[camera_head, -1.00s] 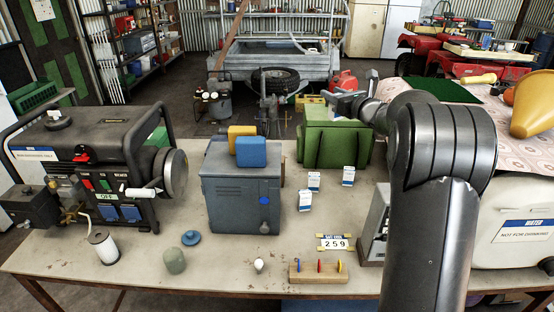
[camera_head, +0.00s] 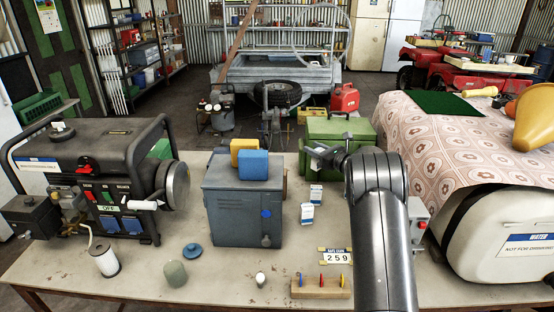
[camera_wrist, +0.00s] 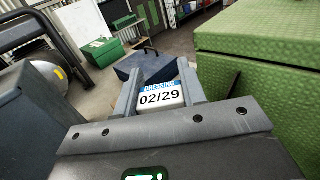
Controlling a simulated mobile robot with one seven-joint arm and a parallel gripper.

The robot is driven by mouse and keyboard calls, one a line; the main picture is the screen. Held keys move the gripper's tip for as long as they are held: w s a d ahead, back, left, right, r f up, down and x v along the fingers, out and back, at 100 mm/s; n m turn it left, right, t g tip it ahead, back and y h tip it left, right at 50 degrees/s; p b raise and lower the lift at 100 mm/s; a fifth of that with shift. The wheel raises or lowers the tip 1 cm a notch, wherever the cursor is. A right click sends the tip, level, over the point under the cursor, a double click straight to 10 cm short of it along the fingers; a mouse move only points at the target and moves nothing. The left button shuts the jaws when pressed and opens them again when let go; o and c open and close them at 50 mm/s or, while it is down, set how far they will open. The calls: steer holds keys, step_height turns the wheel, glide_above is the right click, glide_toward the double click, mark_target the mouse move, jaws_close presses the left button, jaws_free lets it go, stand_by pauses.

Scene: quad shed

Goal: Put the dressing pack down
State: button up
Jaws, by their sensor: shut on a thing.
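In the wrist view my gripper (camera_wrist: 160,92) is shut on a white dressing pack (camera_wrist: 162,97) with a blue band reading "DRESSING" and "02/29". The pack sits between the two fingers. In the head view my gripper (camera_head: 318,151) is in front of the green box, above the back of the bench; the held pack cannot be made out there. Two similar white and blue packs, one farther back (camera_head: 316,192) and one nearer (camera_head: 307,213), stand on the bench to the left of my arm. My arm hides part of the bench top.
The grey-blue cabinet (camera_head: 242,210), with yellow and blue blocks on top, stands left of the packs. The green box (camera_head: 345,128) is at the back; it is close on the right in the wrist view (camera_wrist: 260,65). A number plate (camera_head: 336,257) and wooden rack (camera_head: 320,288) lie in front.

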steer(key=a, duration=1)
steer(key=shift+a, duration=0.4)
steer(key=a, duration=0.3)
steer(key=shift+a, duration=0.4)
steer(key=shift+d+f, duration=0.2)
steer(key=shift+f, duration=0.45)
steer(key=shift+f, duration=0.2)
steer(key=o, duration=1)
steer(key=shift+o, duration=0.2)
